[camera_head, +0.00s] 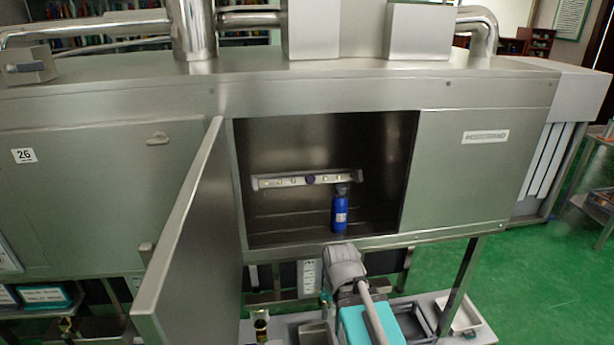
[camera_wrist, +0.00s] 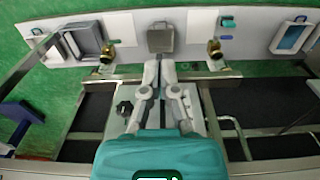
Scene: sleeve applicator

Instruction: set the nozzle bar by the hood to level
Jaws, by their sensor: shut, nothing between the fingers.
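In the head view the nozzle bar (camera_head: 290,181) is a pale bar with several small nozzles and a dark purple knob (camera_head: 310,180). My gripper (camera_wrist: 159,63) is shut and empty in the wrist view, pointing toward a pale shelf, away from the bar. Its fingertips are not distinguishable in the head view.
The hood's door (camera_head: 190,235) stands open to the left of the opening. A low pale shelf (camera_wrist: 240,48) holds a grey block (camera_wrist: 160,39), two brass-coloured fittings and grey trays (camera_wrist: 84,40).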

